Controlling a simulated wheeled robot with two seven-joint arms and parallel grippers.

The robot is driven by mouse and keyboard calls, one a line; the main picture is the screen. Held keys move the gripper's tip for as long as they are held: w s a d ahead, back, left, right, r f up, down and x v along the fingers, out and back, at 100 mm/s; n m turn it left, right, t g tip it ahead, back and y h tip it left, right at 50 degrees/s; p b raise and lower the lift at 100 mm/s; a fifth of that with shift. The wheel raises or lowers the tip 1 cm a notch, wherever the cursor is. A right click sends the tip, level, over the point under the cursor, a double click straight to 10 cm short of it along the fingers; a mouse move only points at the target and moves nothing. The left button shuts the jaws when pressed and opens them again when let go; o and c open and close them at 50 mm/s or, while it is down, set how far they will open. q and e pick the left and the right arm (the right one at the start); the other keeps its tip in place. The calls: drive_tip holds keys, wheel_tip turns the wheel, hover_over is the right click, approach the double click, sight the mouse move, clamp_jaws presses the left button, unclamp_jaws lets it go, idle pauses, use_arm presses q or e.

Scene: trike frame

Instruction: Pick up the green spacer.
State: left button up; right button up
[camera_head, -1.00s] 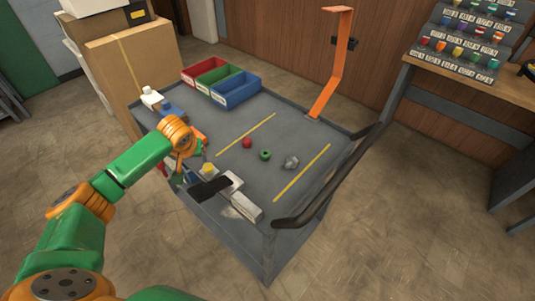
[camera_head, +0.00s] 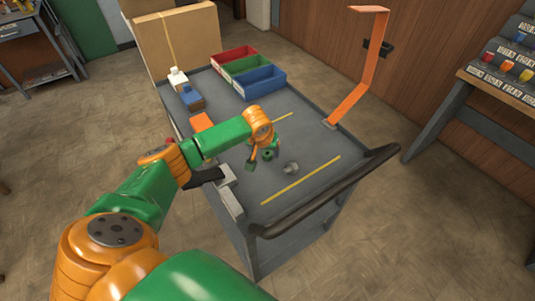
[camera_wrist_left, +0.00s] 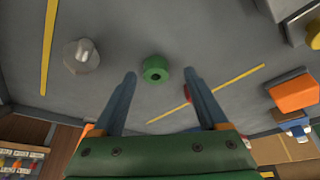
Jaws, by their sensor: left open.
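The green spacer (camera_head: 268,153) is a short round piece with a hole, lying on the grey cart top (camera_head: 290,215). In the left wrist view the green spacer (camera_wrist_left: 155,70) shows whole, just beyond the fingertips and roughly midway between them. My left gripper (camera_head: 262,160) is over the cart at the spacer, fingers pointing down and partly covering it. In the left wrist view its fingers (camera_wrist_left: 160,76) are apart with nothing between them. I cannot tell the exact height left above the spacer. My right gripper is not in view.
A grey lumpy piece (camera_head: 291,168) lies close to the spacer. A red piece (camera_wrist_left: 187,93) sits near one finger. Red, green and blue bins (camera_head: 262,86) line the back. An orange bent post (camera_head: 365,75) and black handle (camera_head: 330,195) stand at the cart's edges.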

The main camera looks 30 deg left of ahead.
use_arm(q)
drive_tip(key=shift+w+f, duration=0.2)
drive_tip(key=shift+f, duration=0.3)
drive_tip(key=shift+w+d, duration=0.2)
drive_tip(key=shift+w, duration=0.05)
drive_tip(key=shift+s+a, duration=0.1)
drive_tip(key=shift+s, duration=0.05)
clamp_jaws()
drive_tip(key=shift+r, duration=0.1)
